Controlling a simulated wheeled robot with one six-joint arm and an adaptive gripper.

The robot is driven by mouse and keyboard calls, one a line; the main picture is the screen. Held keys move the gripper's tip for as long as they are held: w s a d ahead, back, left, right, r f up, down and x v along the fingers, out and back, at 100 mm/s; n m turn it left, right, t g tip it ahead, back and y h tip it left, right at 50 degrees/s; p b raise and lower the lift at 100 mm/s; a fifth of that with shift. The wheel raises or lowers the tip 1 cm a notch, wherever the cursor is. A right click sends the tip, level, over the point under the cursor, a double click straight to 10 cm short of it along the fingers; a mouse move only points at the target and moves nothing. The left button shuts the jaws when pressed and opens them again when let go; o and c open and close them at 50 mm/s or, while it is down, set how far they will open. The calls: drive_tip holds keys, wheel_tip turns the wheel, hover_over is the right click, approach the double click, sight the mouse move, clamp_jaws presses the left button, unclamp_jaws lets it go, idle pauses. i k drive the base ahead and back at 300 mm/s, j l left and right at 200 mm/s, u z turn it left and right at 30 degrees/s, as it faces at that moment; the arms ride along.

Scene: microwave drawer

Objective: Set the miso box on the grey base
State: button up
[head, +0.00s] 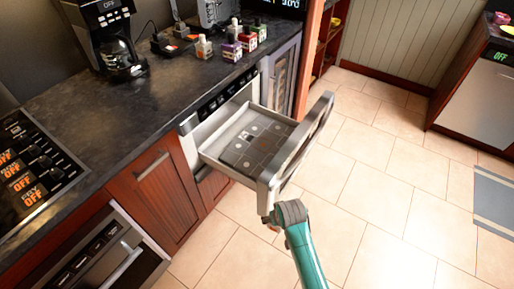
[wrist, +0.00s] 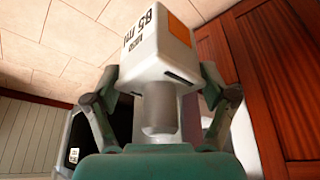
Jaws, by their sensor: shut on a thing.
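The miso box (wrist: 160,45) is a white carton with an orange patch and dark lettering that appears upside down in the wrist view. My gripper (wrist: 162,80) is shut on it, with one finger at each side. In the head view, my teal arm ends just below the front of the open microwave drawer (head: 289,160); the gripper and box are largely hidden there. The grey base (head: 240,155) is the flat dark-grey floor inside the drawer, with pale marks on it. The drawer looks empty, and the box is outside it.
The drawer's raised front panel and handle stand between my arm and its inside. The dark counter (head: 110,115) holds a coffee maker (head: 115,45) and several small bottles and boxes (head: 232,45). Wooden cabinet doors (head: 160,185) lie left.

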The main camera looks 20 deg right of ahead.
sight(263, 145)
drive_tip(key=i+j+u, duration=0.2)
drive_tip(key=u, duration=0.2)
drive_tip(key=i+l+u, duration=0.1)
drive_tip(key=i, duration=0.3)
drive_tip(key=i+l+u, duration=0.15)
drive_tip(key=i, duration=0.2)
